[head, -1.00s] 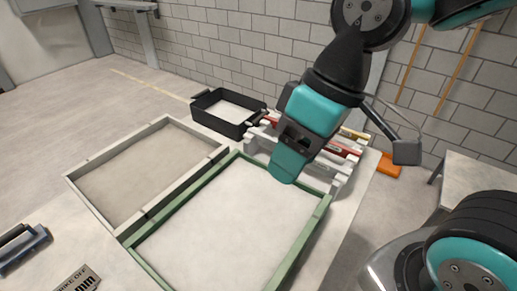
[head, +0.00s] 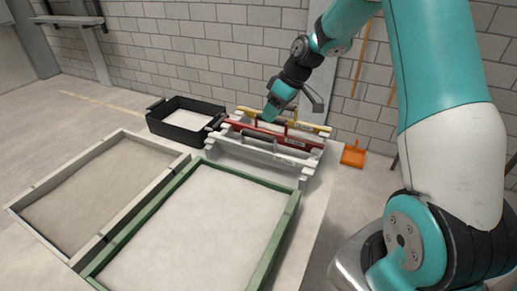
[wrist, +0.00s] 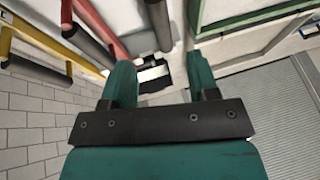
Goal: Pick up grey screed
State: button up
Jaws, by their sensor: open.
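The grey screed (head: 262,152) is a long pale bar with a dark handle, lying on the white rack at the far end of the green-framed bed. It is the bar nearest that bed.
A red screed (head: 306,143) and a yellow screed (head: 312,127) lie behind the grey one, close together. A black tub (head: 152,123) stands left of the rack. The green-framed bed (head: 282,222) lies in front. An orange dustpan (head: 353,155) is on the floor at right.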

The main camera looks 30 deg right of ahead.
aim_at(259, 133)
jog(key=x, duration=0.4)
jog(key=shift+a+f+p, duration=0.15)
jog(key=shift+f+p, duration=0.05)
jog(key=shift+p, duration=0.15)
jog(key=p+x, duration=0.1)
jog(key=x, duration=0.3)
jog(key=shift+w+a+p, duration=0.1)
jog(key=shift+a+p, duration=0.1)
jog(key=shift+p, duration=0.2)
jog(key=shift+w+a+f, duration=0.1)
jog(key=shift+a+f, duration=0.05)
jog(key=shift+f, duration=0.3)
jog(key=shift+f, duration=0.25)
grip_shut()
